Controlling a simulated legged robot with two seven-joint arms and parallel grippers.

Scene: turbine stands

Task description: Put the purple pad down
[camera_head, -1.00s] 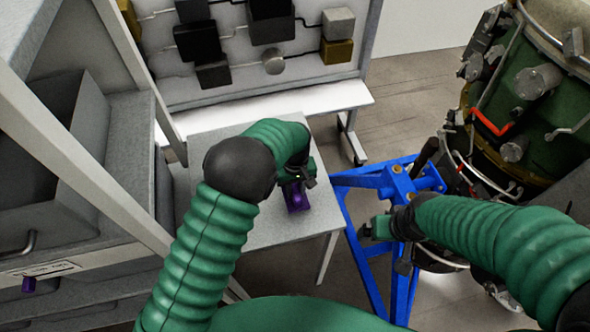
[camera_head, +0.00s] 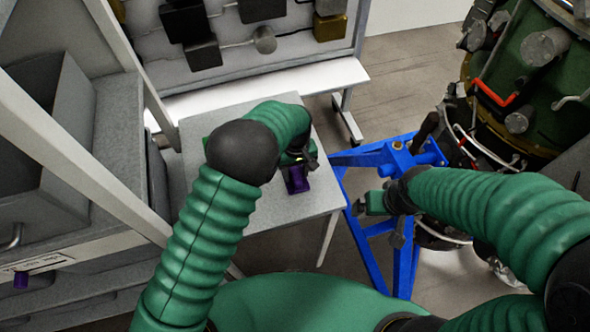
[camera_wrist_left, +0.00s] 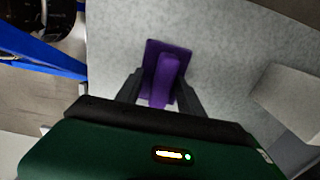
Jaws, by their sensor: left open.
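The purple pad (camera_head: 296,178) is on the small grey table (camera_head: 245,214), near its right edge. In the left wrist view the purple pad (camera_wrist_left: 164,70) shows a flat base and a raised grip bar. My left gripper (camera_head: 299,163) is at the pad, and its fingers (camera_wrist_left: 158,92) stand open on either side of the bar, with gaps visible. The arm hides part of the table in the head view. My right gripper (camera_head: 371,203) is away to the right, in front of the blue stand; its finger opening is too small to tell.
A blue turbine stand (camera_head: 404,262) and the green turbine (camera_head: 540,70) stand at the right. A white bench with a panel (camera_head: 265,85) is behind the table. Grey drawers (camera_head: 75,170) stand at the left.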

